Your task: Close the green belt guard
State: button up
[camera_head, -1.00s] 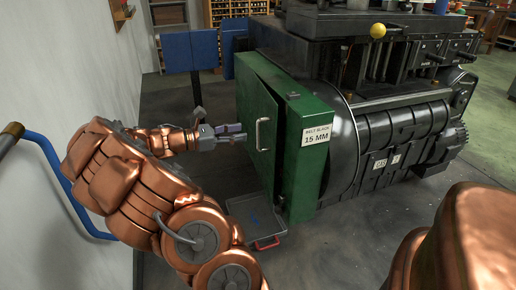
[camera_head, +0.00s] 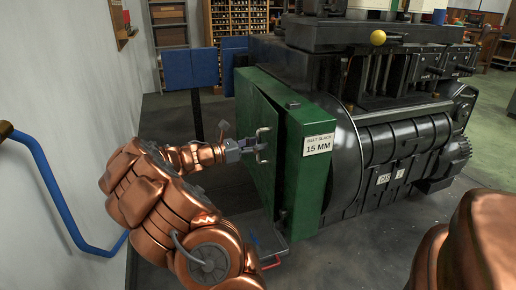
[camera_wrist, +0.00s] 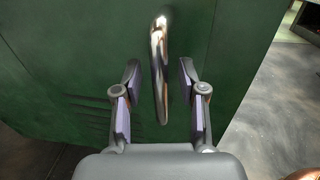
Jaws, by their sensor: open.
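The green belt guard (camera_head: 308,185) is a box on the near end of the black machine, labelled "BELT BLACK 15 MM". Its green door (camera_head: 258,178) stands ajar, with a dark gap along the edge by the label side. A shiny upright bar handle (camera_head: 263,143) is on the door's outer face; it also shows in the wrist view (camera_wrist: 158,50). My gripper (camera_head: 257,148) is at the handle. In the wrist view my gripper (camera_wrist: 160,80) is open, with one finger on each side of the handle. Neither finger visibly presses on it.
A grey tray (camera_head: 268,249) with a red handle lies on the floor below the guard. A blue rail (camera_head: 55,190) runs along the left wall. A blue panel (camera_head: 190,68) stands behind my arm. Grey floor (camera_head: 380,225) is clear at the right front.

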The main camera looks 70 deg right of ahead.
jog(key=shift+s+d, duration=0.1)
grip_shut()
dwell(0.4)
dwell(0.3)
